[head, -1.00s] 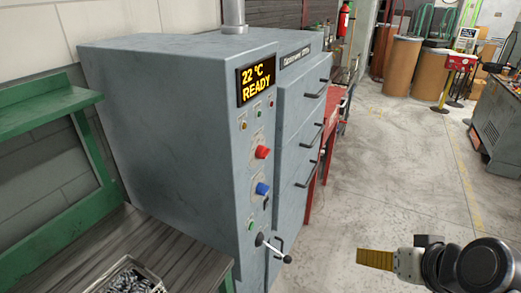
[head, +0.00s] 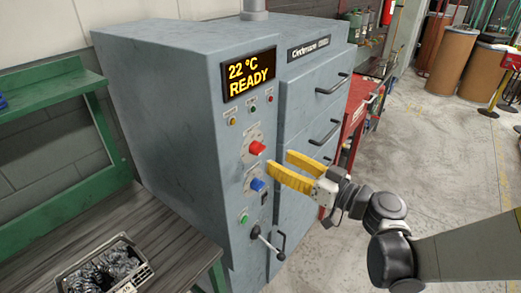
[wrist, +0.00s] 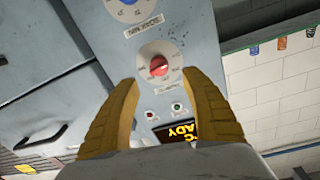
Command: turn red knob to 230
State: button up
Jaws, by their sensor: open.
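The red knob (head: 257,148) sits on a pale dial plate on the front panel of the grey oven (head: 165,110), above the blue knob (head: 257,184). My gripper (head: 276,167) is open and empty in front of the panel, its yellow fingers pointing at it. In the wrist view the red knob (wrist: 159,66) shows ahead between the open fingers (wrist: 160,90), apart from them. The dial has marks around it, too small to read. The display (head: 249,76) reads 22 °C READY.
Small buttons lie above the knobs, and a green button (head: 244,218) and a black-knobbed lever (head: 265,240) below. Drawer handles (head: 325,134) stick out to the right. A bench with a parts bin (head: 105,270) is at lower left. Open floor lies to the right.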

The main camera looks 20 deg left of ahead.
aim_at(262, 151)
jog(key=b+x, duration=0.1)
jog(key=x, duration=0.6)
jog(key=shift+w+a, duration=0.15)
jog(key=shift+w, duration=0.05)
grip_shut()
